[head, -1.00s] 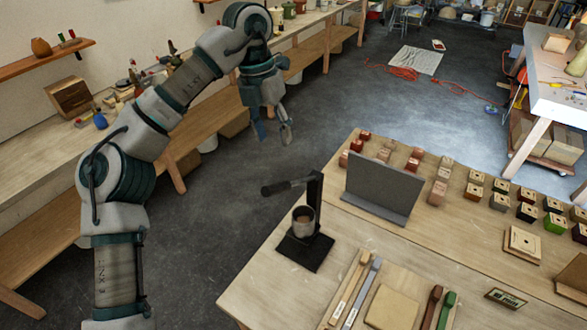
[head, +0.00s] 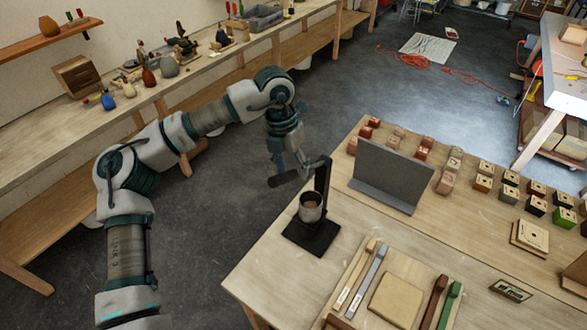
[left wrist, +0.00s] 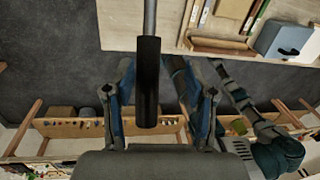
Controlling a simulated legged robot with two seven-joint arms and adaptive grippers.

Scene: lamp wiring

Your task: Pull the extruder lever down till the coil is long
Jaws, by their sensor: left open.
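The extruder (head: 320,185) is a black stand on a flat black base at the near left of the table. Its lever (head: 283,178) sticks out left from the top of the post, with a thick dark grip, sloping slightly down. A grey cup (head: 311,208) with something brownish inside sits under the post; I cannot make out a coil. My left gripper (head: 288,167) is open at the lever, just above and behind its grip. In the left wrist view the lever's black grip (left wrist: 148,80) lies between the spread blue fingers (left wrist: 160,105). My right gripper is not in view.
A grey upright panel (head: 392,175) stands right of the extruder. A tray with long-handled tools (head: 365,280) lies in front, and several small coloured blocks (head: 510,190) stand at the right. Open floor lies left of the table; a long workbench (head: 170,90) runs along the wall.

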